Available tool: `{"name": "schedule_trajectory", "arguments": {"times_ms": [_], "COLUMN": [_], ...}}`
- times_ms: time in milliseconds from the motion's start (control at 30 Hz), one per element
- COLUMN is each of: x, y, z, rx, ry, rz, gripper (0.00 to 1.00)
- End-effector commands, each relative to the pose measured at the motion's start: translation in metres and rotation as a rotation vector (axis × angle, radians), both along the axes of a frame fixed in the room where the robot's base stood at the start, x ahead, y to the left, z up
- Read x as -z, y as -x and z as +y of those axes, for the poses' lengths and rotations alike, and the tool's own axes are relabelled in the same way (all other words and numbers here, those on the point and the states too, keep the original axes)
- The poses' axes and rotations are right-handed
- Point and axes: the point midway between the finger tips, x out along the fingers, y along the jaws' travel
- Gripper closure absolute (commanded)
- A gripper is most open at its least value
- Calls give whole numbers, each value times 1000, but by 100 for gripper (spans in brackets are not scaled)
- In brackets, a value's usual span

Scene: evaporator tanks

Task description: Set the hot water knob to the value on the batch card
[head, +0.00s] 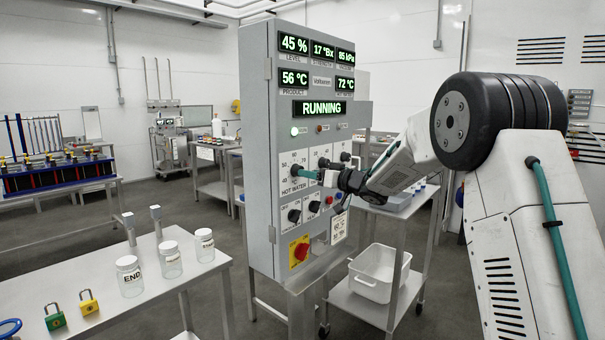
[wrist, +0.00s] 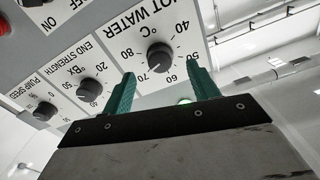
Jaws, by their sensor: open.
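The hot water knob (wrist: 159,57) is a dark round knob on a white dial plate, seen upside down in the wrist view. Its pale mark seems to point between 60 and 70; the exact value is hard to read. My gripper (wrist: 160,70) is open, its two green fingers to either side of the view below the knob, which shows between and just beyond the tips.
The grey control cabinet (head: 257,150) shows RUNNING and 72 °C among its displays. The end strength knob (wrist: 89,89) and pump speed knob (wrist: 45,111) sit close beside the dial. A red-yellow switch (head: 299,251) is below. A table with jars (head: 130,276) stands left.

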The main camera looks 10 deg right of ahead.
Motion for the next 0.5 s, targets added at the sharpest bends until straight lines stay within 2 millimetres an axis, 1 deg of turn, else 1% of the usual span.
{"name": "schedule_trajectory", "arguments": {"times_ms": [33, 200, 333, 500], "x": [1, 0, 1, 0], "y": [-8, -27, -34, -37], "z": [6, 20, 26, 27], "rx": [-3, -1, 1, 2], "ry": [0, 1, 2, 1], "rz": [0, 0, 0, 0], "gripper": [40, 40, 40, 40]}}
